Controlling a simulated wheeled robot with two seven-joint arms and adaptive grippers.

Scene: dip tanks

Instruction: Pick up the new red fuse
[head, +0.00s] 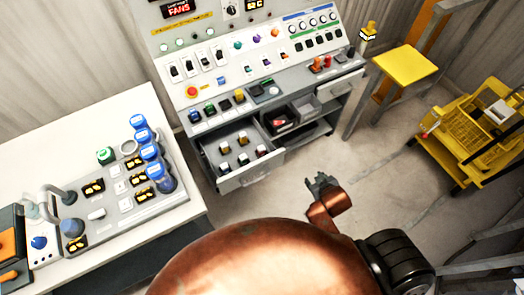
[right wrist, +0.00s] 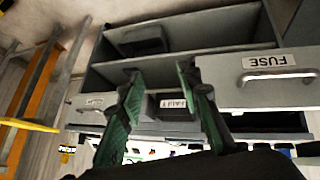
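A drawer front labelled FUSE (right wrist: 262,82) is beyond the fingers there. My left gripper is not in view.
The control console (head: 225,75) stands behind the drawer. A white table (head: 60,130) with a blue-knobbed panel is at left. A yellow stool (head: 405,66) and yellow cart (head: 460,130) stand at right. The floor around my right gripper is clear.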

